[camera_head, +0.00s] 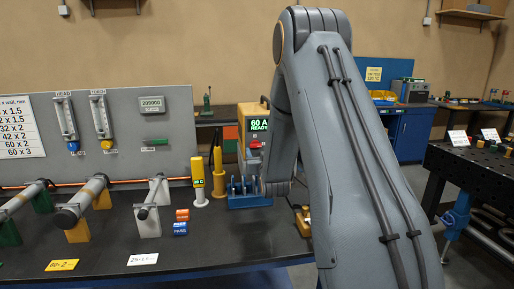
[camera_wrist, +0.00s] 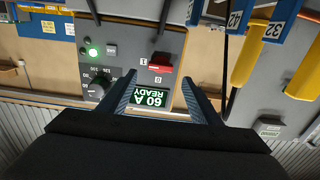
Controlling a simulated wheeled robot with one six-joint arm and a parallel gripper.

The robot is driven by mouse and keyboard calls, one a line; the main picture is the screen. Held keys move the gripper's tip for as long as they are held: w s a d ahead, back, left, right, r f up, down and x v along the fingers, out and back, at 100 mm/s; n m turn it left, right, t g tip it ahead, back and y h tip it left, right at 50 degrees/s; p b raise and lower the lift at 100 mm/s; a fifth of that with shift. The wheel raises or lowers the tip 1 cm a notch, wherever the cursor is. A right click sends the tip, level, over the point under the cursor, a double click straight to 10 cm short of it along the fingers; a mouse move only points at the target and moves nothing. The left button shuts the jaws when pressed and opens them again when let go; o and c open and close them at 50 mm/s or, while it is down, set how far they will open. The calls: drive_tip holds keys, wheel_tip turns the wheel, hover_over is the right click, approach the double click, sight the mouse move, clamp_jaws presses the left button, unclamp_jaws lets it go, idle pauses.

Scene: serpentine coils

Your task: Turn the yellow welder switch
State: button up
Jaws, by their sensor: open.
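The yellow welder (camera_head: 250,112) stands at the back of the bench, partly hidden by my arm. Its display reads "60 A READY" (camera_head: 259,125). A red switch (camera_head: 254,146) sits below the display. In the wrist view, which is upside down, the red switch (camera_wrist: 161,68) lies between marks "I" and "0", just beyond my fingertips. A black dial (camera_wrist: 97,87) and a lit green lamp (camera_wrist: 92,53) are to its left. My gripper (camera_wrist: 162,92) is open and empty, its fingers on either side of the display (camera_wrist: 150,98). No contact with the switch shows.
Blue clamps (camera_head: 249,200) stand below the welder. A yellow cylinder tool (camera_head: 198,175) stands left of it, and a grey panel (camera_head: 120,120) with gauges is further left. Pipes on supports (camera_head: 85,198) fill the left bench. The front of the dark bench (camera_head: 200,255) is mostly clear.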

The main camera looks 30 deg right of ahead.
sight(256, 146)
drive_tip(key=p+x, duration=0.1)
drive_tip(key=x, duration=0.4)
drive_tip(key=shift+w+p, duration=0.3)
drive_tip(key=shift+w, duration=0.1)
drive_tip(key=c, duration=1)
